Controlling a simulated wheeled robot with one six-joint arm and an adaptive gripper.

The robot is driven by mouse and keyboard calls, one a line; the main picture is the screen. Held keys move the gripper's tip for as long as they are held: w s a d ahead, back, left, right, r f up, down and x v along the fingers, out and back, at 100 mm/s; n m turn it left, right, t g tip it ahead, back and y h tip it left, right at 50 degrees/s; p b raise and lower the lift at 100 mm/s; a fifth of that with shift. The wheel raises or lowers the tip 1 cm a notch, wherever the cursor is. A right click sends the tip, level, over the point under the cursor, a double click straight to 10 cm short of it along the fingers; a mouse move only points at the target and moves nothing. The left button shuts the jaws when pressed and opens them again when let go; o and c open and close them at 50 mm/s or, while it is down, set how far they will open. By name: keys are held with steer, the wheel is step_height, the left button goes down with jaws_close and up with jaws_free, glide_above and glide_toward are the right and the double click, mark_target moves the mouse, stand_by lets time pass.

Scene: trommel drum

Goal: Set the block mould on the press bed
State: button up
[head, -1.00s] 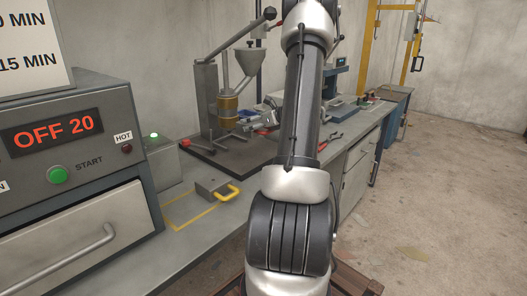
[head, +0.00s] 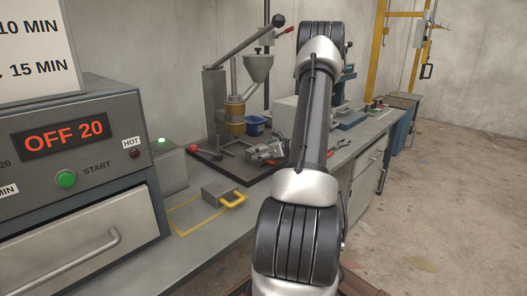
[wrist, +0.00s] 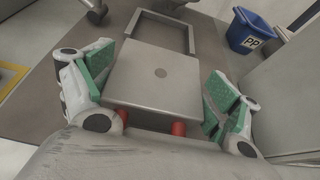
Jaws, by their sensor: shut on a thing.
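In the head view my gripper (head: 266,152) is low over the dark press bed (head: 226,171), in front of the press (head: 215,105). In the wrist view a raised U-shaped frame (wrist: 191,42) lies just beyond the mould, open towards it. I cannot tell whether the mould touches the bed; its underside is hidden.
Another grey block (head: 217,189) with a yellow handle lies in a yellow outline on the bench. A red-handled tool (head: 192,149) is at the bed's left. A blue PP bucket (wrist: 250,30) stands behind the bed. The oven (head: 75,150) fills the left.

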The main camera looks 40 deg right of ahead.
steer(key=o, duration=1.7)
steer(key=shift+f, duration=0.1)
steer(key=shift+s, duration=0.1)
steer(key=a+v, duration=0.1)
steer(key=v, duration=1)
steer(key=s+a+r+n+g+y, duration=0.1)
steer(key=a+r+n+g+y, duration=0.1)
steer(key=a+r+n, duration=0.45)
steer(key=s+a+r+n+g+y, duration=0.15)
steer(key=a+n, duration=0.25)
steer(key=a, duration=0.6)
steer(key=s+a+r+n+g+y, duration=0.1)
steer(key=a+r+n+g+y, duration=0.15)
steer(key=a+n, duration=0.4)
steer(key=s+a+r+n+g+h, duration=0.1)
steer(key=s+a+r+n+h, duration=0.2)
steer(key=s+n, duration=0.5)
steer(key=s+a+r+n+g+h, duration=0.2)
steer(key=s+a+r+n+h, duration=0.2)
steer(key=s+n, duration=0.5)
steer(key=shift+a+n, duration=0.6)
steer(key=shift+a, duration=0.4)
